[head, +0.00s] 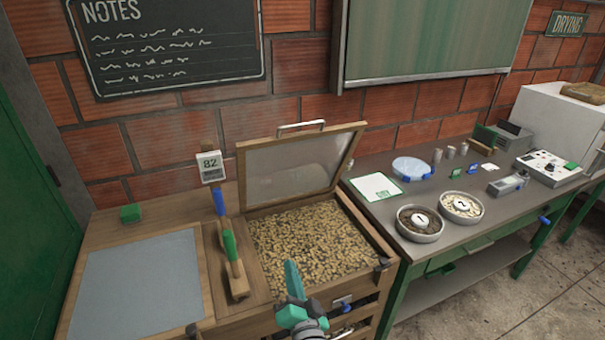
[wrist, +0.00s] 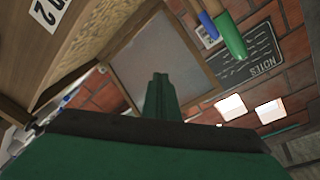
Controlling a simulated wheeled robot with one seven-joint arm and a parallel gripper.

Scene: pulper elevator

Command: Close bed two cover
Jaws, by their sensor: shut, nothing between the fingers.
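The bed two cover (head: 290,168) is a wood-framed mesh panel with a metal handle (head: 301,125) on its top edge. It stands raised and leaning back at the rear of a wooden bed (head: 376,236) filled with tan beans (head: 310,238). In the wrist view the cover (wrist: 165,60) shows tilted beyond my fingers. My gripper (head: 291,268) is shut and empty, over the front part of the bed in the head view and apart from the cover. It also shows in the wrist view (wrist: 160,85).
A flat grey panel (head: 140,285) lies further left. A bench (head: 400,165) with bowls, a scale and instruments is at right. Brick wall stands behind.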

